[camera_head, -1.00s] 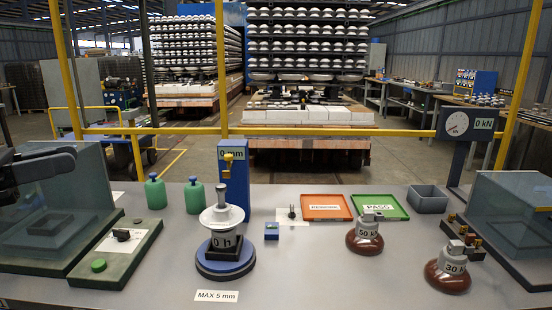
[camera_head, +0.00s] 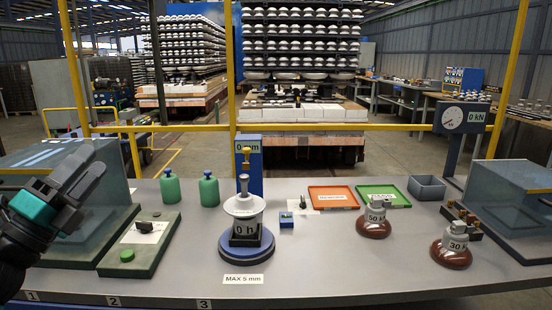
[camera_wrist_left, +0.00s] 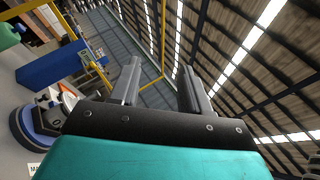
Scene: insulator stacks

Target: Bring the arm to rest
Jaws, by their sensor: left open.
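A white insulator (camera_head: 244,206) marked "0 h" stands upright on the round blue base (camera_head: 246,254) of the gauge stand, well to the right of the gripper. My right gripper is not in view.
The grey box (camera_head: 100,195) and a switch panel (camera_head: 142,240) are nearest the left arm. Two green bottles (camera_head: 170,188) stand behind.

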